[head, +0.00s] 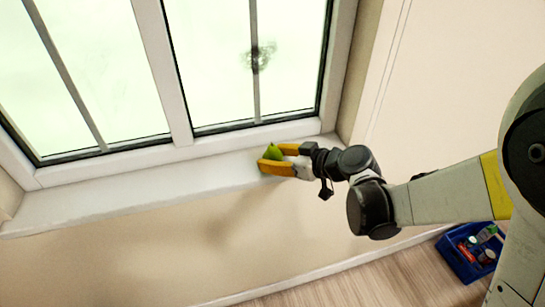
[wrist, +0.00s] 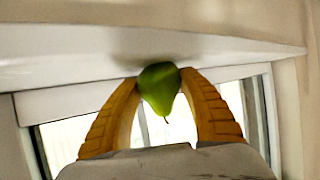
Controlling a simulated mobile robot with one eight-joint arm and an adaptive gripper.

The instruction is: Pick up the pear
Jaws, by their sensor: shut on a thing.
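The green pear (head: 272,153) is between the yellow fingers of my gripper (head: 278,158) at the window sill in the head view. In the wrist view the pear (wrist: 159,88) sits between the two fingertips (wrist: 159,82), which touch it on both sides. My gripper is shut on the pear. Its stem end points toward the palm. I cannot tell whether the pear still touches the sill.
The white window sill (head: 120,195) runs along the wall under the window panes (head: 215,60). The window frame stands close behind my gripper. A blue crate (head: 460,262) with several small items is on the wooden floor (head: 370,285) at the lower right. The sill to the left is clear.

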